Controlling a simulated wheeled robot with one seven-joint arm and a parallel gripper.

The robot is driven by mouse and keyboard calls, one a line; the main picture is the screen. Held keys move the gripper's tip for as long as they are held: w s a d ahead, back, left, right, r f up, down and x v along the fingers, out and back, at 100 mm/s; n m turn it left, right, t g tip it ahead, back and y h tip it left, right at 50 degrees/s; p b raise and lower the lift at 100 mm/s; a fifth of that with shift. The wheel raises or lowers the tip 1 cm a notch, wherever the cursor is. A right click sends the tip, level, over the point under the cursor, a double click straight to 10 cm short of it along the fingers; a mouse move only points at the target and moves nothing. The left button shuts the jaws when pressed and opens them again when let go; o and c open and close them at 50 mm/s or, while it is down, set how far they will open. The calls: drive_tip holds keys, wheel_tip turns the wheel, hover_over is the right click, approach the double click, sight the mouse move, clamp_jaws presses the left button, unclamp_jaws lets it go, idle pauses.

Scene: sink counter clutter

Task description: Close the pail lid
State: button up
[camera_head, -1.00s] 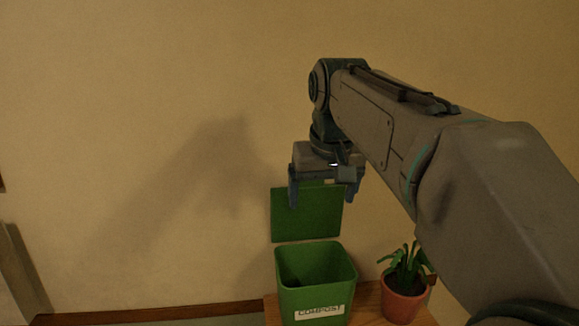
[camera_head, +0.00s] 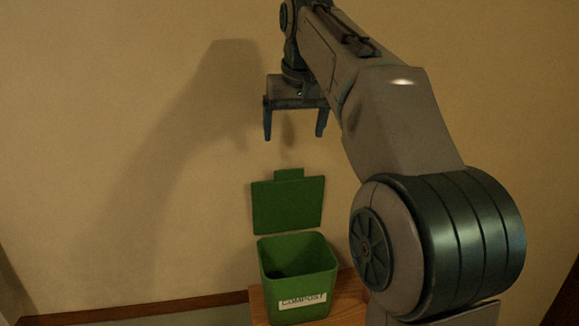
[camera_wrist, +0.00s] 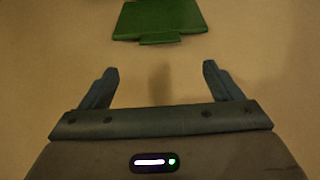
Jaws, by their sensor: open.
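The green pail (camera_head: 299,283) with a COMPOST label stands on a wooden surface in the head view. Its mouth is open and its inside is dark. The green lid (camera_head: 288,206) stands upright at the pail's back edge, with a small tab on top. My gripper (camera_head: 294,136) is above the lid, apart from it, with its fingers pointing down, spread and empty. In the wrist view the lid (camera_wrist: 160,18) shows at the top, tab toward my gripper (camera_wrist: 157,88), beyond the open fingertips. The pail's body is out of the wrist view.
The wooden surface (camera_head: 345,302) shows around the pail's base. A plain tan wall (camera_head: 120,100) is behind, with a dark baseboard (camera_head: 150,306) at lower left. My arm covers the right side.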

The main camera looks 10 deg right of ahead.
sight(289, 169)
drive_tip(key=x, duration=1.1)
drive_tip(key=shift+p, duration=0.3)
